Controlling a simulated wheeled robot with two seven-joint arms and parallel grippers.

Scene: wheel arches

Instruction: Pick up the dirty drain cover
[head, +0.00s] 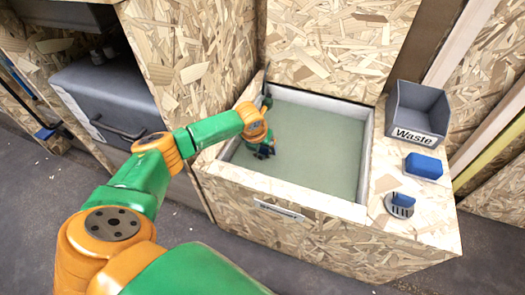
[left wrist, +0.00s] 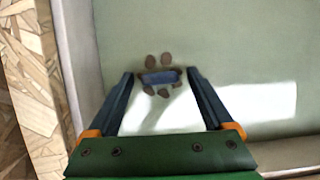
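The dirty drain cover shows in the left wrist view (left wrist: 160,76) on the floor of the pale green basin (head: 315,145). I see a dark blue-grey block with several brown dirt spots around it; the cover's outline blends into the floor. My left gripper (left wrist: 160,78) is open and empty, with its two dark fingers pointing down at the cover, one to each side of the block. In the head view the left gripper (head: 265,152) is inside the basin near its left side and hides the cover. My right gripper is not in view.
The basin walls (left wrist: 80,60) stand close to the left gripper. The rest of the basin floor is clear.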

